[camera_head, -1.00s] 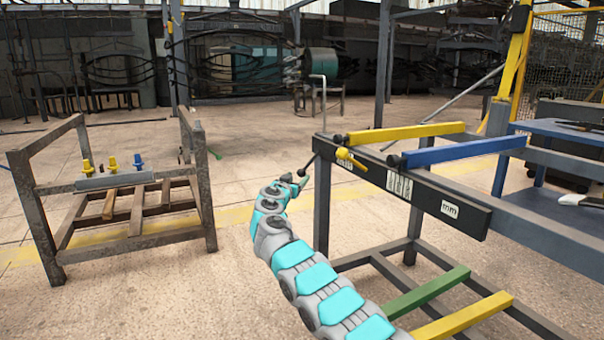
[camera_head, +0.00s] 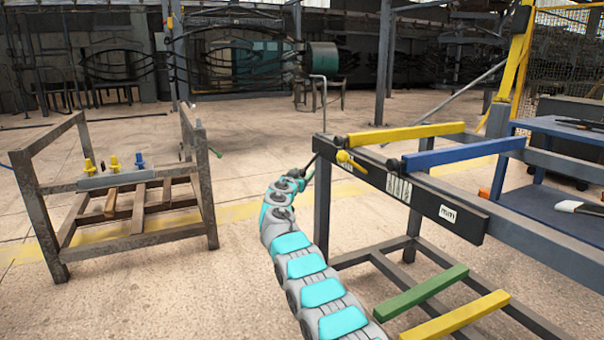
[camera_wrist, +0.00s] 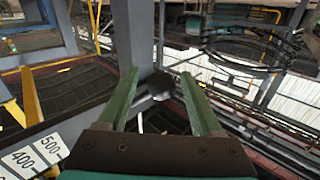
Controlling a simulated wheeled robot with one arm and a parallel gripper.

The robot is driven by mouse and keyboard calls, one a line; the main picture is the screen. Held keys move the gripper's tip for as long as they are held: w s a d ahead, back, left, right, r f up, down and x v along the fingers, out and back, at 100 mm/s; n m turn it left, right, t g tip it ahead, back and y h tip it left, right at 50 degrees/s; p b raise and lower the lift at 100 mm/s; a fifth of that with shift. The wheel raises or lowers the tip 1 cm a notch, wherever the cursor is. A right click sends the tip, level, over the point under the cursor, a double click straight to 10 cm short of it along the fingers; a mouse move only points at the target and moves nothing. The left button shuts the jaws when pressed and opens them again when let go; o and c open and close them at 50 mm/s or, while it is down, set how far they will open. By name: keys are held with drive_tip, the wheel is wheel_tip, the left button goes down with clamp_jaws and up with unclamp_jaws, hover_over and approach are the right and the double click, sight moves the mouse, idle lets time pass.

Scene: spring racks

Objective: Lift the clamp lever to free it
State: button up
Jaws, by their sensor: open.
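The clamp lever is a thin dark rod (camera_head: 311,161) at the left end of the rack's black measuring bar (camera_head: 402,187) in the head view. Its lower end is hidden by my gripper (camera_head: 301,175). In the wrist view, a dark round knob (camera_wrist: 161,83), apparently the lever's end, sits between the tips of my gripper's two green fingers (camera_wrist: 160,76). The fingers are apart, with space on both sides of the knob. I cannot tell whether either finger touches it.
A yellow bar (camera_head: 405,134) and a blue bar (camera_head: 465,151) extend from the rack. A thin bent metal rod (camera_head: 324,105) rises at its corner. A brown frame (camera_head: 130,236) stands left, with open floor between.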

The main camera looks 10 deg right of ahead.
clamp_jaws()
idle(0.6)
idle(0.9)
